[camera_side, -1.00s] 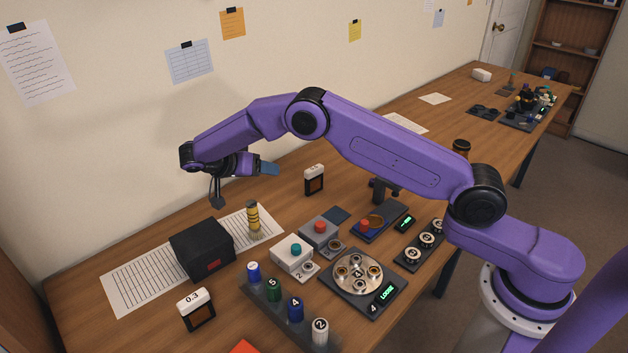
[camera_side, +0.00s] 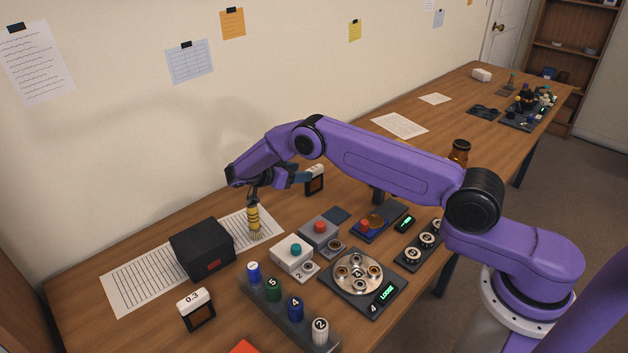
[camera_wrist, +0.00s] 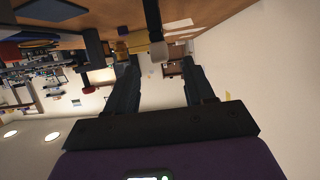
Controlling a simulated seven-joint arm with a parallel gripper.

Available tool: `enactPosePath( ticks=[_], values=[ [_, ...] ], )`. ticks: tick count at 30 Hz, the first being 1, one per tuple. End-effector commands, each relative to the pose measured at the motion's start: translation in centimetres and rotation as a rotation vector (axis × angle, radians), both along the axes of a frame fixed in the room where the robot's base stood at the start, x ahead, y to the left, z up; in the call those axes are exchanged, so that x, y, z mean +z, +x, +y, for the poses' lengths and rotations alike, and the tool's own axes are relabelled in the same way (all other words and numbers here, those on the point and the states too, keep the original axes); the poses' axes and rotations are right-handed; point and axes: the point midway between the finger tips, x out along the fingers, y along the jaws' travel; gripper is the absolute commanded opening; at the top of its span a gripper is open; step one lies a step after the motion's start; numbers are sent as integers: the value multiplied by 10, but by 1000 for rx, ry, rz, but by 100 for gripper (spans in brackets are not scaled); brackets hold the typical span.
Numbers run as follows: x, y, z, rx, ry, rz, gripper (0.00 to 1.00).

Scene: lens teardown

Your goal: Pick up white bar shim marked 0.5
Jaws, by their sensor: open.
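In the side view, a white bar (camera_side: 316,168) lies on top of a small upright black holder (camera_side: 316,185) with a brown window, at the back of the table. Its marking is too small to read. A similar white bar marked 0.3 (camera_side: 193,297) lies on another holder at the front left. My gripper (camera_side: 303,175) is open, level, just left of the back holder, its fingers partly overlapping it in the picture. In the wrist view, which looks upside down, the white bar (camera_wrist: 160,52) shows between the open fingers of my gripper (camera_wrist: 160,72); contact cannot be told.
A yellow-banded upright tool (camera_side: 254,222) stands below my wrist. A black box (camera_side: 202,248) sits to its left on lined paper. Button boxes (camera_side: 293,252), a round lens fixture (camera_side: 357,274) and a rack of numbered caps (camera_side: 272,302) stand in front.

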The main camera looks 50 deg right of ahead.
Motion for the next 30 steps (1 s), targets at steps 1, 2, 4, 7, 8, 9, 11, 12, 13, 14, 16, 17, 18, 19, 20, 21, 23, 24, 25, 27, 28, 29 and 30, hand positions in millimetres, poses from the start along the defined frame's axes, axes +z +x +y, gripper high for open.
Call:
enactPosePath(
  ticks=[1, 2, 4, 7, 8, 9, 11, 12, 13, 14, 16, 17, 18, 19, 20, 21, 23, 24, 25, 27, 28, 29, 30],
  values=[
    [-4, -1, -9, -3, 0, 3, 53],
    [-5, -2, -13, -3, 1, 2, 53],
    [-9, -2, -22, -2, -1, 2, 53],
    [-12, -3, -29, -1, 1, 1, 53],
    [-13, -3, -30, -1, 1, 1, 53],
    [-13, -3, -31, -1, 1, 1, 53],
    [-14, -3, -33, -1, 1, 2, 53],
    [-14, -3, -35, -1, 1, 2, 53],
    [-14, -3, -37, -2, 1, 2, 53],
    [-15, -3, -40, -2, 0, 2, 53],
    [-17, -4, -47, -2, 0, 3, 53],
    [-18, -4, -51, -2, 0, 3, 53],
    [-19, -4, -56, -2, 0, 3, 53],
    [-20, -5, -61, -3, 0, 2, 53],
    [-21, -5, -65, -3, 1, 2, 53],
    [-24, -5, -71, -2, 0, 2, 53],
    [-27, -6, -77, -2, 0, 3, 53],
    [-28, -6, -79, -1, 0, 3, 53],
    [-28, -6, -80, -1, 0, 3, 53],
    [-29, -6, -81, 0, 1, 2, 53],
    [-29, -6, -81, 0, 1, 2, 53],
    [-29, -6, -81, -1, 1, 1, 53],
    [-29, -6, -81, -1, 1, 1, 53]
  ],
)
